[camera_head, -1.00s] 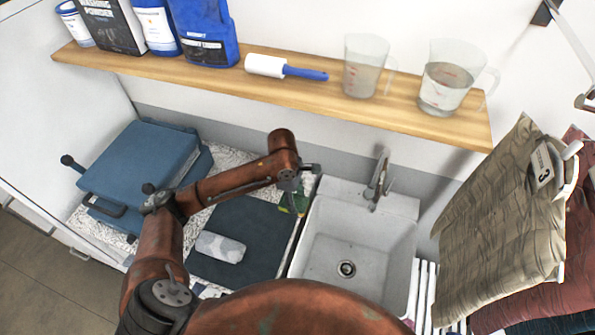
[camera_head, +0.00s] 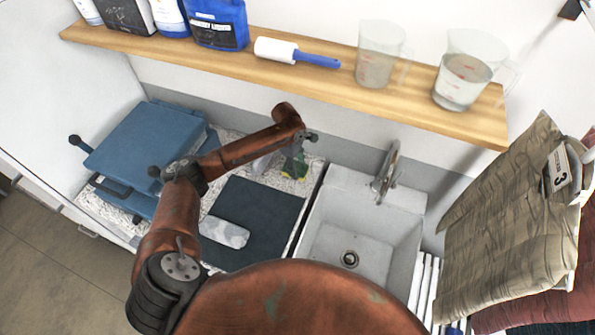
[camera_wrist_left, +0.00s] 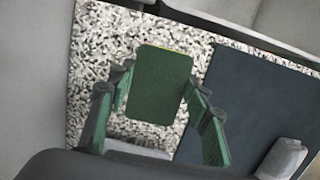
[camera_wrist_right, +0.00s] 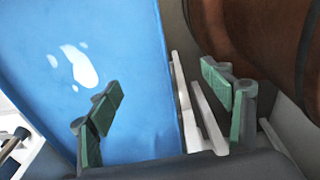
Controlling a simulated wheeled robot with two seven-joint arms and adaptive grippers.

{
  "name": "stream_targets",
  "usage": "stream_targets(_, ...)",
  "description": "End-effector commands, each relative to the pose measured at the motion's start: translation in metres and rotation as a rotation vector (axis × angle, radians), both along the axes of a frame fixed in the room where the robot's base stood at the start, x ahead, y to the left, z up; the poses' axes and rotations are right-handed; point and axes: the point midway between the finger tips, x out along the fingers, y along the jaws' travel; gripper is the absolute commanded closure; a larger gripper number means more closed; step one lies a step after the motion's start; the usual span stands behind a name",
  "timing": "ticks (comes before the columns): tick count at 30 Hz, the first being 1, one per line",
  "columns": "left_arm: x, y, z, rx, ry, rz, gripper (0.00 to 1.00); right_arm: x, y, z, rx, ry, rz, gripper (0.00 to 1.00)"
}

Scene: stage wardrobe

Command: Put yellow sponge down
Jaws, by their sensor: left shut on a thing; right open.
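The yellow sponge (camera_wrist_left: 161,84) has a dark green scouring face towards the left wrist camera, with a thin yellow edge at its top. My left gripper (camera_wrist_left: 158,97) is shut on it, one finger at each side. In the head view the sponge (camera_head: 302,171) hangs under my left gripper (camera_head: 296,153), by the speckled countertop (camera_head: 259,178) behind the dark mat and left of the sink. I cannot tell whether it touches the counter. My right gripper (camera_wrist_right: 168,105) is open and empty in the right wrist view; the head view does not show it.
A white sink (camera_head: 345,238) with a tap (camera_head: 386,170) is to the right. Blue cases (camera_head: 148,145) stand left. A wooden shelf (camera_head: 300,82) runs above. A blue surface (camera_wrist_right: 95,70) lies beyond my right gripper.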

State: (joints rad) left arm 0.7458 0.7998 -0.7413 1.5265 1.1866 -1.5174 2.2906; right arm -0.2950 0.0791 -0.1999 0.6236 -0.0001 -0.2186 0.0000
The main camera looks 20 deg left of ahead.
Motion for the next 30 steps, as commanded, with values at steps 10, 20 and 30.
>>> stream_targets(10, 0.006, 0.005, -0.031, 0.002, 0.001, 0.0, 0.83, -0.007, 0.001, 0.002, 0.0, 0.009, -0.002, 0.27)
stream_targets(20, 0.006, 0.005, -0.039, 0.001, -0.001, 0.0, 0.83, -0.009, 0.0, 0.002, 0.0, 0.012, -0.003, 0.27)
stream_targets(30, 0.006, 0.005, -0.041, 0.001, -0.001, 0.0, 0.37, -0.009, -0.001, 0.003, -0.001, 0.012, -0.002, 0.27)
